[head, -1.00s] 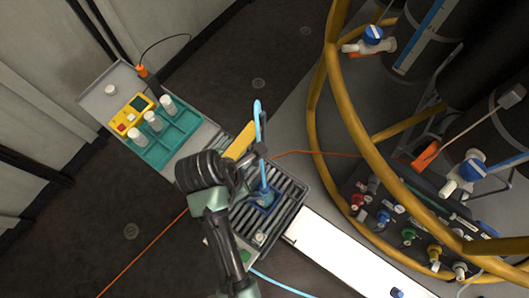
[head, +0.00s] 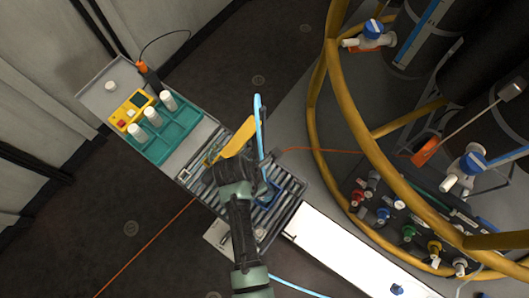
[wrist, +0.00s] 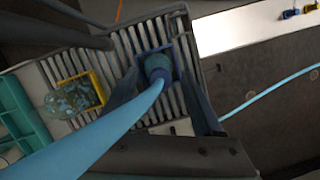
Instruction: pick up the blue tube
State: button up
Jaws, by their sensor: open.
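The blue tube (head: 258,122) is light blue and stands up out of a square blue holder (head: 268,193) on a grey slatted tray (head: 290,190). In the wrist view the tube (wrist: 130,112) runs from a darker blue collar in the blue holder (wrist: 169,52) toward the camera at lower left. My gripper (wrist: 162,95) is open, with one dark finger on each side of the tube's lower part. I cannot tell whether either finger touches it. In the head view my arm and gripper (head: 245,178) hide part of the tray and the tube's base.
A yellow piece (head: 236,140) stands close left of the tube. The wrist view shows a clear bottle (wrist: 72,100) in a yellow frame. A teal rack (head: 172,135) with white vials is farther left. A yellow rail (head: 335,90) curves on the right. A light blue hose (wrist: 270,88) crosses the floor.

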jog(key=shift+d+f, duration=0.15)
jog(key=shift+f, duration=0.4)
grip_shut()
notch_tip(320, 180, up, 31)
jog(key=p, duration=1.8)
dwell(1.5)
jog(key=shift+w+f, duration=0.1)
